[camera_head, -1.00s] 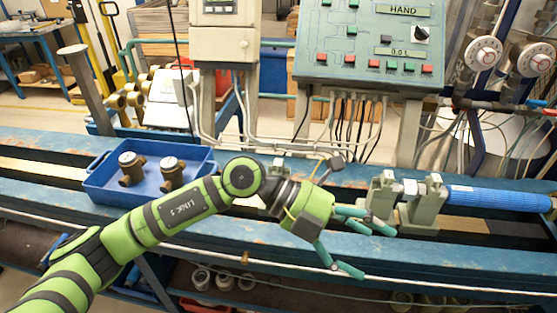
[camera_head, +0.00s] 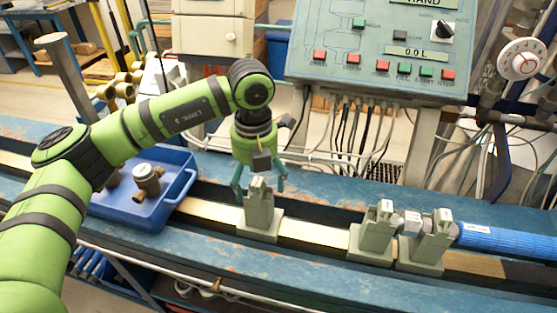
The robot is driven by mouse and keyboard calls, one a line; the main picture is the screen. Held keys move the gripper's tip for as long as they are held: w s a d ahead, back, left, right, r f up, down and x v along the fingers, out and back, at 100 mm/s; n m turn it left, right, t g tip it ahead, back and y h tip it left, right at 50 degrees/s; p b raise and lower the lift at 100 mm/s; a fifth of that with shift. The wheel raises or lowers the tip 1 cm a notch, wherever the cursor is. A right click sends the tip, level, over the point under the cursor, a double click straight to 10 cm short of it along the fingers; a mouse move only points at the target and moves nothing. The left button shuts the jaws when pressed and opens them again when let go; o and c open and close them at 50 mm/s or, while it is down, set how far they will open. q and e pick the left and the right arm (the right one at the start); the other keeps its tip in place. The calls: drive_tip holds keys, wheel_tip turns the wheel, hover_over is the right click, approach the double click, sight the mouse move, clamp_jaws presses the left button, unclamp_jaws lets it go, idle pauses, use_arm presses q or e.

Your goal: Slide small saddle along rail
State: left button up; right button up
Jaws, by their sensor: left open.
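A small grey-green saddle (camera_head: 260,222) stands upright on the rail (camera_head: 312,232), left of the other saddles. My left gripper (camera_head: 260,190) points down over it, open, with one teal finger on each side of its upper part. I cannot tell whether the fingers touch it. Two more saddles, a middle one (camera_head: 371,243) and a right one (camera_head: 424,254), stand close together further right, with a small metal fitting between their tops. My right gripper is not in view.
A blue tray (camera_head: 178,203) with brass meters (camera_head: 147,180) stands left on the bench, partly behind my arm. A blue cylinder (camera_head: 505,238) extends right from the right saddle. The control panel (camera_head: 375,45) stands behind. The rail between left and middle saddles is clear.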

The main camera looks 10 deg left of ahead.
sight(259, 202)
use_arm(q)
drive_tip(key=shift+w+d, duration=0.1)
drive_tip(key=shift+w, duration=0.1)
drive_tip(key=shift+s+r, duration=0.15)
drive_tip(key=shift+s, duration=0.25)
wheel_tip(259, 202, down, 6)
drive_tip(key=shift+r+p, duration=0.15)
drive_tip(key=shift+p, duration=1)
drive_tip(key=shift+w+f, duration=0.1)
drive_tip(key=shift+f, duration=0.6)
drive_tip(key=shift+c, duration=1.3)
clamp_jaws()
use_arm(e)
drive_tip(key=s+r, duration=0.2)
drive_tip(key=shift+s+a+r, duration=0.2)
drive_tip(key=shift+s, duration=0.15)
